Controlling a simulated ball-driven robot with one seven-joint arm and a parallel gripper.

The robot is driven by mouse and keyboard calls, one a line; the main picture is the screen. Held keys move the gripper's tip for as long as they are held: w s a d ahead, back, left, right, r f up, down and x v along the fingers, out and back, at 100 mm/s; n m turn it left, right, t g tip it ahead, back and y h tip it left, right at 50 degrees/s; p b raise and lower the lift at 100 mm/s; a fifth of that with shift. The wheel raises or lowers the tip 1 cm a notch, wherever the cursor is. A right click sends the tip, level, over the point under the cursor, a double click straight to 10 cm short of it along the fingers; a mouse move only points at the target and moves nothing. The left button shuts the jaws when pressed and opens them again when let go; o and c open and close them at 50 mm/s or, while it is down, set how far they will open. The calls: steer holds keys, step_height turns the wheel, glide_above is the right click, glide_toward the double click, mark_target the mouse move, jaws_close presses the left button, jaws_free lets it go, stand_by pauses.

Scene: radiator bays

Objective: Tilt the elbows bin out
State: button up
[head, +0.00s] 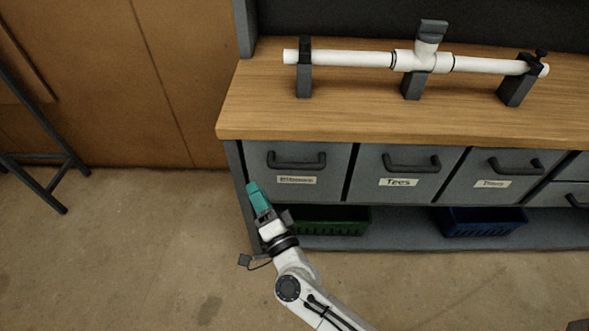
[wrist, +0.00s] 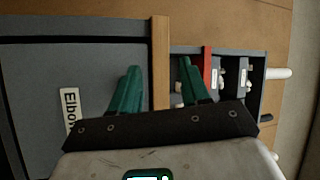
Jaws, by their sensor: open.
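The elbows bin (head: 262,185) is the leftmost grey bin under the worktop, with a dark bar handle (head: 297,165). Its front looks flush with its neighbours. Its label is blurred in the head view; in the wrist view a sideways label (wrist: 70,108) reads "Elbow", cut off by my gripper. My gripper (head: 252,186), with green fingers, is at the lower left of the bin front in the head view. In the wrist view my gripper (wrist: 159,65) has its fingers apart, with nothing held between them. The handle is not visible there.
A tees bin (head: 400,165) and a third bin (head: 495,168) sit to the right. Green (head: 335,222) and blue (head: 485,224) crates stand on the low shelf. Floor at left is clear near the bench.

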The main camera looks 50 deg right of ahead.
mark_target(295, 166)
steer(key=s+d+f+m+g+h, duration=0.5)
steer(key=d+m+g+h, duration=0.15)
steer(key=m+h, duration=0.25)
steer(key=shift+m+g, duration=0.25)
steer(key=shift+m, duration=0.05)
steer(key=x, duration=1)
steer(key=shift+w+d+f, duration=0.2)
steer(key=shift+w+d, duration=0.05)
steer(key=shift+w, duration=0.1)
steer(key=shift+c, duration=0.3)
jaws_close()
